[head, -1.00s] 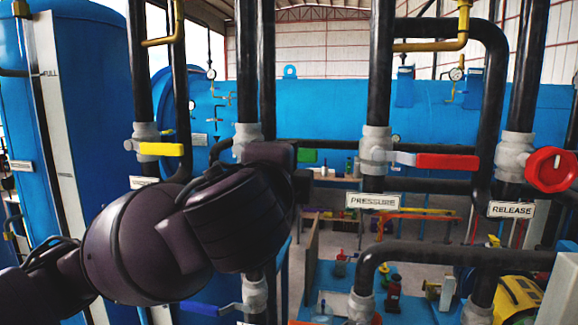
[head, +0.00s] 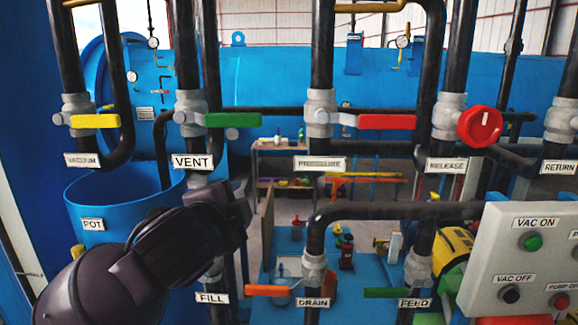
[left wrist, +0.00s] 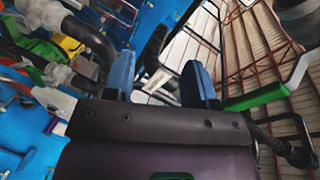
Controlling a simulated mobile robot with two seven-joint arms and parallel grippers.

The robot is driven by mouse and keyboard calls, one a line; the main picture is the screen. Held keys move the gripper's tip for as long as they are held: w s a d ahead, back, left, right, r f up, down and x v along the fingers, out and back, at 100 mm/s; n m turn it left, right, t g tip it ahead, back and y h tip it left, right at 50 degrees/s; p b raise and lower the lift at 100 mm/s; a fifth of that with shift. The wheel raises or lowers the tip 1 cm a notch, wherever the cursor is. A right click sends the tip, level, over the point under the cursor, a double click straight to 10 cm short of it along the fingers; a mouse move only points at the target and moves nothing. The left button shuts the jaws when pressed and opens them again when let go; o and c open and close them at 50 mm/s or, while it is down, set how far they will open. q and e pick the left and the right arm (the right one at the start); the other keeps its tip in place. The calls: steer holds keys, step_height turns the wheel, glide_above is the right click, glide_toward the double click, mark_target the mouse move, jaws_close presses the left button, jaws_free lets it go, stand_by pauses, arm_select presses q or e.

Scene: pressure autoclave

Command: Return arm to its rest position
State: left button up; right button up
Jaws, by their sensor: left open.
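My left arm comes in from the lower left in the head view, and its gripper end (head: 236,208) is below the green VENT handle (head: 232,120). The fingers are hidden there. In the left wrist view the two blue fingers of the left gripper (left wrist: 158,82) stand apart with nothing held between them. A green handle (left wrist: 258,96) lies to the right of the fingers in that view, apart from them. The VENT label (head: 193,162) shows clear above the arm. The arm covers part of the FILL pipe. My right gripper is not in view.
Yellow VACUUM (head: 95,121) and red PRESSURE (head: 387,122) handles flank VENT. The red RELEASE wheel (head: 480,126) is at right. The blue POT (head: 88,200) is behind the arm. Orange DRAIN (head: 266,290) and green FEED (head: 388,293) handles and the control panel (head: 522,262) sit low.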

arm_select(q)
steer(key=s+a+f+n+g, duration=0.15)
steer(key=a+f+n, duration=0.25)
steer(key=f, duration=1)
steer(key=s+a+f+n+g, duration=0.15)
steer(key=a+f+n, duration=0.25)
steer(key=f, duration=0.9)
steer(key=s+a+f+n+y, duration=0.1)
steer(key=s+a+f+n, duration=0.2)
steer(key=s+f, duration=0.6)
steer(key=s+a+f+n+y, duration=0.2)
steer(key=s+a+f+n, duration=0.2)
steer(key=s+a+f, duration=0.3)
step_height(320, 180, down, 2)
steer(key=s, duration=0.2)
steer(key=shift+s+g, duration=0.3)
steer(key=shift+s, duration=0.1)
